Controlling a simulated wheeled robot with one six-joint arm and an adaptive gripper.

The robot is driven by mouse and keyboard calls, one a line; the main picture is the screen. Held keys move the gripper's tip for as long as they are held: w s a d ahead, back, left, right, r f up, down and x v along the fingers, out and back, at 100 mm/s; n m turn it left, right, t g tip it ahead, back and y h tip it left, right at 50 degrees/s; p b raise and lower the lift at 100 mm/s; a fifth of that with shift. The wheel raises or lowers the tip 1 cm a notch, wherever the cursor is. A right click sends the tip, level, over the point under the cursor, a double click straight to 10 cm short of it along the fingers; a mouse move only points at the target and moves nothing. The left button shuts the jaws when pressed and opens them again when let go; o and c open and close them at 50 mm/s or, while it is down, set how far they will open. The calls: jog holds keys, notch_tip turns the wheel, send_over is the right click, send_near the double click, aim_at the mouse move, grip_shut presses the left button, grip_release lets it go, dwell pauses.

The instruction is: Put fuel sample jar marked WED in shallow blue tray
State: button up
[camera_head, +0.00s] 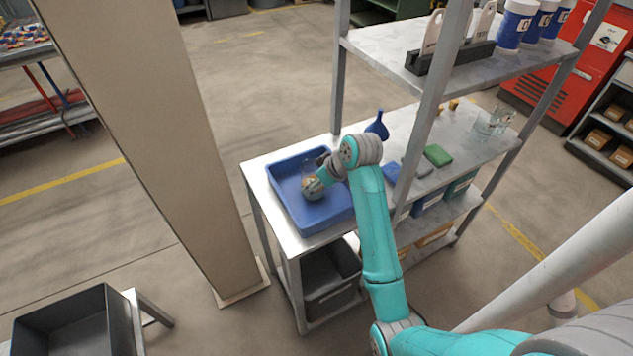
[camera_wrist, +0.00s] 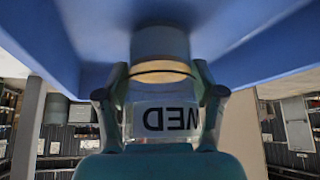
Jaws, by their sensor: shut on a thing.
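The fuel sample jar marked WED (camera_head: 311,187) is clear, with amber content and a white label. In the wrist view, the jar (camera_wrist: 160,122) shows its dark letters upside down. My gripper (camera_head: 320,177) is shut on it, with a finger on each side in the wrist view (camera_wrist: 160,98). The shallow blue tray (camera_head: 268,180) lies on the left end of the grey bench. The jar is within the tray's outline in the head view, low over its floor. I cannot tell whether it touches the floor. My wrist hides part of the tray's right side.
A blue funnel (camera_head: 377,127), a green block (camera_head: 438,155) and glass beakers (camera_head: 487,123) stand on the bench to the right. A shelf post (camera_head: 430,110) rises near my arm. A beige column (camera_head: 165,130) stands left of the bench. A dark bin (camera_head: 328,275) sits below.

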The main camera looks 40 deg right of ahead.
jog(key=o, duration=1.4)
jog(key=shift+v, duration=3.85)
